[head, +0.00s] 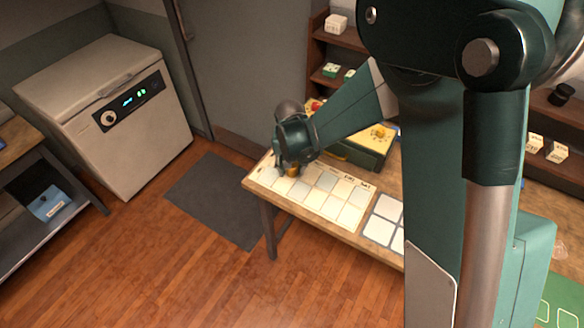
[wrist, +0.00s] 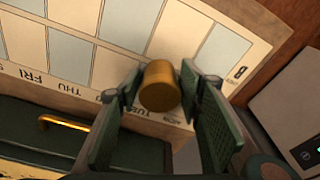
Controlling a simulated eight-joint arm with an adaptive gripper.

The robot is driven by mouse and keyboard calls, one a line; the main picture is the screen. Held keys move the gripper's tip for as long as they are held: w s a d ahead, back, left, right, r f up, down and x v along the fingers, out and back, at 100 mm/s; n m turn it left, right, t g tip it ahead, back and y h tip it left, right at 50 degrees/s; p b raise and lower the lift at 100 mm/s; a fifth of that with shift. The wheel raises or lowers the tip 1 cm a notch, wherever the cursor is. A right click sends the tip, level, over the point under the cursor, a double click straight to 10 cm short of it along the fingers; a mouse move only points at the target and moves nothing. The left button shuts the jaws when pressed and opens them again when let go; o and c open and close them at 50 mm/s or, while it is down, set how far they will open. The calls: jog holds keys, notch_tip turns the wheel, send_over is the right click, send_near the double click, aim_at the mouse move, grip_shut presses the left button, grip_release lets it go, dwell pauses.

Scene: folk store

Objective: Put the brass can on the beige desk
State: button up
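The brass can (wrist: 160,87) is a small golden cylinder between my two fingertips. My gripper (wrist: 160,80) appears shut on it, with a finger close against each side. In the head view my gripper (head: 287,168) points down over the near left end of a wood-topped table (head: 258,184). A small brass patch of the can (head: 293,171) shows there beside the fingers. I cannot tell whether the can touches the surface. No other desk that is clearly beige can be made out.
A cream weekday board (head: 316,193) lies under my gripper. A green and yellow case (head: 362,150) stands behind it. A blue-grey grid card (head: 383,222) lies to the right. A pale appliance (head: 125,125) stands at left. My arm hides much of the right side.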

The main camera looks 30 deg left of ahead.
aim_at(293, 168)
jog(key=shift+o, duration=0.5)
jog(key=shift+r, duration=0.15)
jog(key=shift+s+d+r+p, duration=0.15)
jog(key=shift+s+r, duration=0.15)
jog(key=shift+r, duration=1.7)
jog(key=shift+s+d+r+p, duration=0.15)
jog(key=shift+s+r, duration=0.1)
jog(key=shift+r, duration=1.7)
jog(key=shift+s+d+r+p, duration=0.15)
jog(key=shift+s+r, duration=0.15)
jog(key=shift+r, duration=1.7)
jog(key=shift+a, duration=0.1)
